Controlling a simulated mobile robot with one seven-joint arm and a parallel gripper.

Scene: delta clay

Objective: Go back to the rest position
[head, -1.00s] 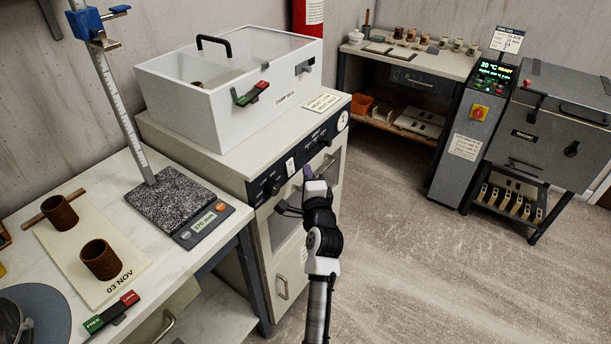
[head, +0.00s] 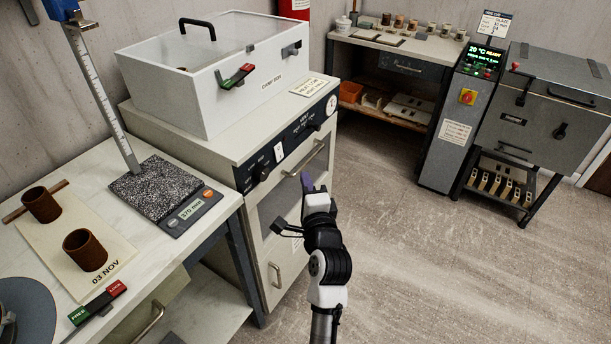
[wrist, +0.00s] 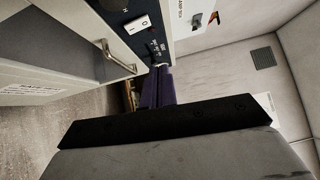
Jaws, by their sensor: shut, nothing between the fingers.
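My gripper (head: 307,183) is at the end of my raised arm, in front of the white cabinet with the dark control panel. Its purple fingers (wrist: 158,88) show in the wrist view, close together with nothing visible between them. In the head view the fingertips overlap the cabinet front below its panel; I cannot tell the exact gap to it.
The cabinet (head: 185,133) has bar handles (head: 305,160) facing my arm and a clear-lidded box (head: 195,100) on top. A table (head: 215,232) with two brown clay cylinders stands left. A kiln (head: 540,110) stands back right. The floor (head: 440,270) on the right is clear.

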